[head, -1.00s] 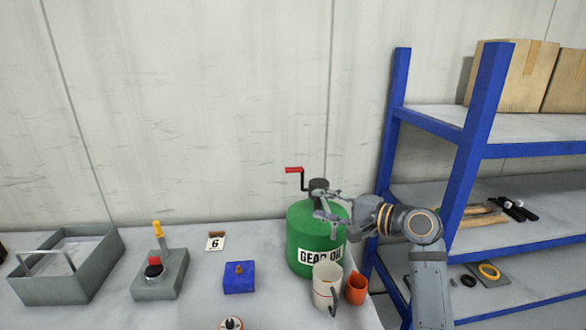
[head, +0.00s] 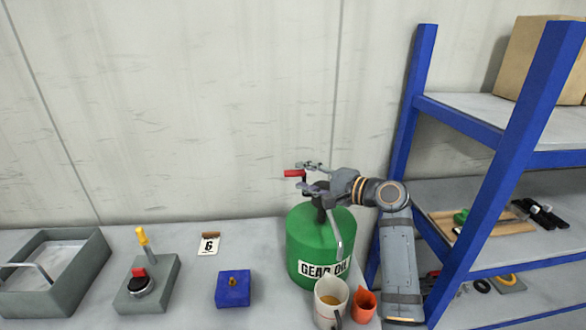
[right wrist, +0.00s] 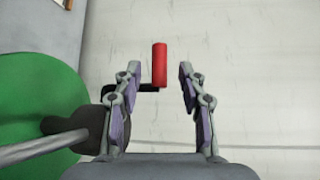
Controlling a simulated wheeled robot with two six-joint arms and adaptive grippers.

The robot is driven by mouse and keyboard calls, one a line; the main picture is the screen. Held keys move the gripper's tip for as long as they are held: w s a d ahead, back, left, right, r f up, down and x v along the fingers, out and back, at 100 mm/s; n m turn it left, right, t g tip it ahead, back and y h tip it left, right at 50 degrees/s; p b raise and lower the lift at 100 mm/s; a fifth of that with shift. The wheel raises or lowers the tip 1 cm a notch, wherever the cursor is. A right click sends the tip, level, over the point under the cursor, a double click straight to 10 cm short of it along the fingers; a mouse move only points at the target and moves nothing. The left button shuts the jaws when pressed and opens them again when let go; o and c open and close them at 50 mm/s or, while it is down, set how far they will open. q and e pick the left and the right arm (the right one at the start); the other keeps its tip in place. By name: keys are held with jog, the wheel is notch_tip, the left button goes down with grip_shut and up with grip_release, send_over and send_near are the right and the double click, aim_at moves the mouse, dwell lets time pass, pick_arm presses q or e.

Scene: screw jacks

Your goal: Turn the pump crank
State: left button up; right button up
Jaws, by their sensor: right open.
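The pump crank has a red handle (head: 294,173) on a dark arm above the green gear oil drum (head: 305,238). In the right wrist view the red handle (right wrist: 160,65) stands upright in the picture, between the fingertips and slightly beyond them. My right gripper (head: 308,178) is open at the crank, its fingers apart on either side of the handle; it also shows in the right wrist view (right wrist: 160,80). I see no clear contact with the handle. The dark pump head (head: 318,205) is partly hidden behind the gripper. My left gripper is not in view.
A mug (head: 330,300) with brownish liquid and an orange cup (head: 364,303) stand in front of the drum. A blue shelf (head: 480,190) rises close on the right. A blue block (head: 233,289), a lever box (head: 147,285) and a grey tray (head: 50,285) sit left.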

aim_at(297, 174)
jog(key=p+x, duration=0.1)
jog(key=x, duration=0.3)
jog(key=shift+w+a+f, duration=0.1)
jog(key=shift+w+a, duration=0.1)
jog(key=shift+w, duration=0.05)
jog(key=c, duration=0.5)
grip_shut()
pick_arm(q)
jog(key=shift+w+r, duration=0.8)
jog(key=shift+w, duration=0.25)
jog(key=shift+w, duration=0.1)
